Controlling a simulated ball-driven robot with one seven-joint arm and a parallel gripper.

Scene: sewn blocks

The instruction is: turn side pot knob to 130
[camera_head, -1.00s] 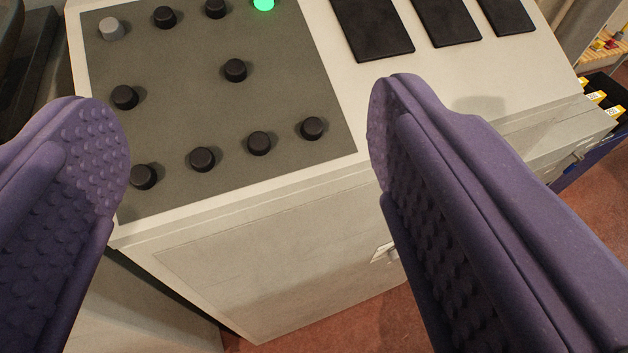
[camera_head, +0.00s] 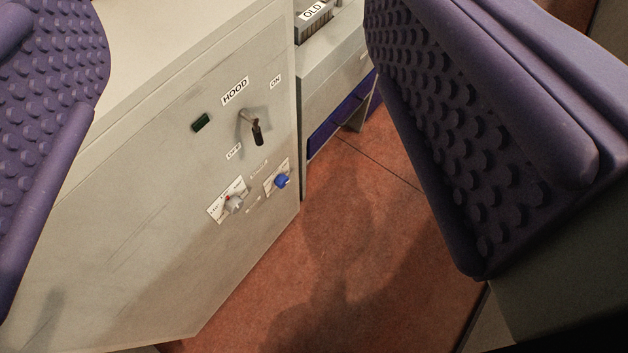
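On the side panel of the light cabinet are two small knobs, each on a white label plate. One is a pale grey knob (camera_head: 234,203) with a red mark. The other is a blue knob (camera_head: 282,181) to its right, near the panel's edge. The print on both plates is too small to read, so I cannot tell which is the side pot knob or its setting. My gripper (camera_head: 240,60) is open and empty, its two purple studded fingers wide apart. Both knobs show between the fingers, farther off, and neither is touched.
Above the knobs is a lever switch (camera_head: 255,129) labelled HOOD, with ON above it, and a small dark green indicator (camera_head: 201,122). A bin marked OLD (camera_head: 312,22) and a blue container (camera_head: 335,128) stand behind the cabinet. Reddish floor (camera_head: 345,250) is open at right.

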